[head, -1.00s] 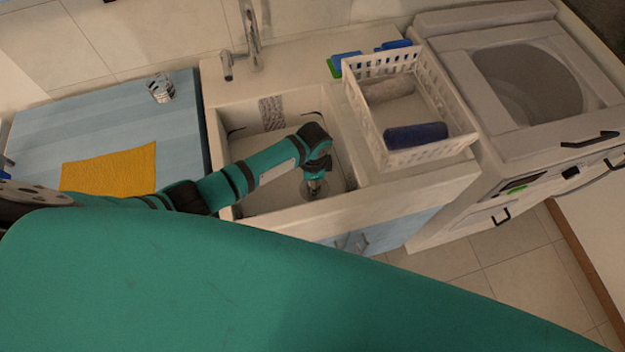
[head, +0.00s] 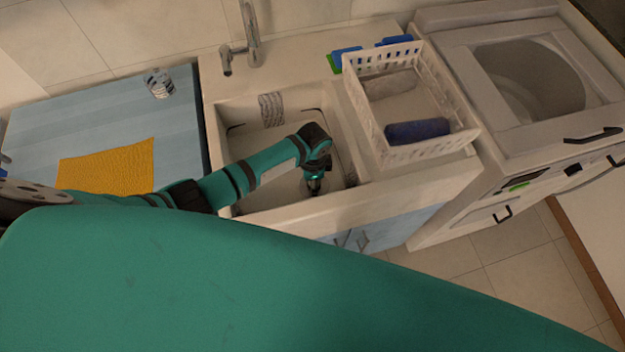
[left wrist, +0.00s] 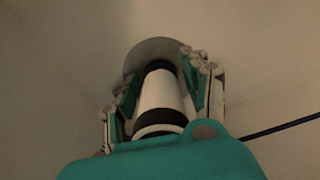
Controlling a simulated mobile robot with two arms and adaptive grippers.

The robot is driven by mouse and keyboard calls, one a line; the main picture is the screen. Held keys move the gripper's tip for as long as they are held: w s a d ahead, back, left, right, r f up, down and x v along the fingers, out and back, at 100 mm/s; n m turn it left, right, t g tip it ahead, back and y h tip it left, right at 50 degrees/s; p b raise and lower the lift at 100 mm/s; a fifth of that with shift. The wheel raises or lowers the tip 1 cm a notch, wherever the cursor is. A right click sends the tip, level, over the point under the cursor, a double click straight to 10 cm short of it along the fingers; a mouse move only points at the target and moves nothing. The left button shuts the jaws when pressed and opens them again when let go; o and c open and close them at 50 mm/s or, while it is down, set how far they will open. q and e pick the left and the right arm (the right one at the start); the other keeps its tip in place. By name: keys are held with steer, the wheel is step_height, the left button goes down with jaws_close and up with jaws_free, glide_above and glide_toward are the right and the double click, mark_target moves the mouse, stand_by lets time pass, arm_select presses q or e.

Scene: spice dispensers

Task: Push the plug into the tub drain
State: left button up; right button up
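The white tub (head: 262,199) is the sink basin in the middle of the head view. My left gripper (head: 313,188) points down inside it, low over the drain, which it mostly hides in that view. In the left wrist view a white cylinder with black bands, seemingly the plug (left wrist: 160,95), stands between the two fingers of my left gripper (left wrist: 160,72). The fingers lie close against its sides. Beyond its far end is the round grey drain (left wrist: 150,48). I cannot tell how deep the plug sits. My right gripper is not in view.
A faucet (head: 251,35) rises behind the tub. A white basket (head: 430,152) holding a blue roll (head: 417,131) stands right of the tub. A blue counter (head: 100,115) with a yellow cloth (head: 107,168) and a glass (head: 159,84) lies left. A washing machine (head: 450,75) is at right.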

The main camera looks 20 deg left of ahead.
arm_select(q)
steer(key=shift+o, duration=0.8)
